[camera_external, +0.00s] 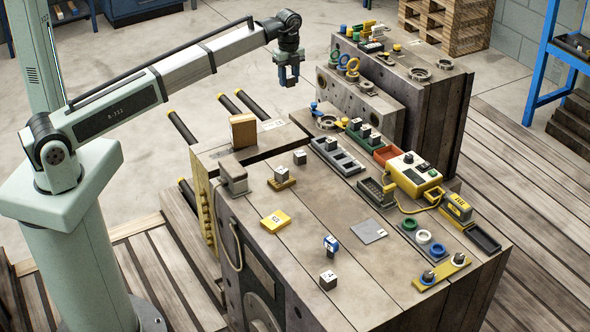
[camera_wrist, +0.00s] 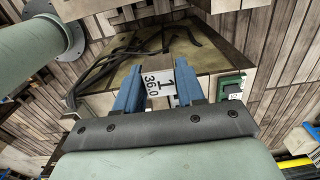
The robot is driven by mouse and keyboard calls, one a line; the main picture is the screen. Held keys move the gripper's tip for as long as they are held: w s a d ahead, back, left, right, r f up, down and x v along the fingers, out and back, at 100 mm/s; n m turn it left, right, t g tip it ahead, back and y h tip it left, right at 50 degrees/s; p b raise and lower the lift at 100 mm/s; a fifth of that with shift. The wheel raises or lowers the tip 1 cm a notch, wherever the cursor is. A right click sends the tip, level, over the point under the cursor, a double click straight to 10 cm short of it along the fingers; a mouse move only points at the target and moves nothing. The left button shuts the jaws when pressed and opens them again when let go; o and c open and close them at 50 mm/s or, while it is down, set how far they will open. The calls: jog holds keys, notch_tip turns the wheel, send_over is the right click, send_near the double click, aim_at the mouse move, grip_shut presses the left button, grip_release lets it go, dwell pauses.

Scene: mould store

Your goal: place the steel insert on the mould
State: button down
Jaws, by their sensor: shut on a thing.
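My gripper (camera_external: 289,76) is raised above the far left part of the big steel mould (camera_external: 330,215), clear of its top. In the wrist view its two blue fingers (camera_wrist: 158,85) are shut on the steel insert, which is mostly hidden between them. A white label (camera_wrist: 160,78) reading "1" and "36.0" shows between the fingers; I cannot tell whether it is on the insert or below. Other small steel blocks sit on the mould: one near the front (camera_external: 328,280), one near the middle (camera_external: 300,157) and one on a wooden piece (camera_external: 281,178).
A brown block (camera_external: 243,130) stands at the mould's far left end, near black hoses (camera_external: 250,103). A yellow control box (camera_external: 414,174), grey trays (camera_external: 337,156) and coloured rings (camera_external: 424,236) crowd the right side. A tall mould block (camera_external: 420,85) stands behind. The mould's middle has bare room.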

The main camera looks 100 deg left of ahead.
send_over(272, 139)
jog(key=shift+f, duration=13.85)
jog(key=shift+f, duration=0.2)
jog(key=c, duration=0.7)
grip_release()
notch_tip(272, 139, up, 12)
jog(key=shift+r, duration=0.2)
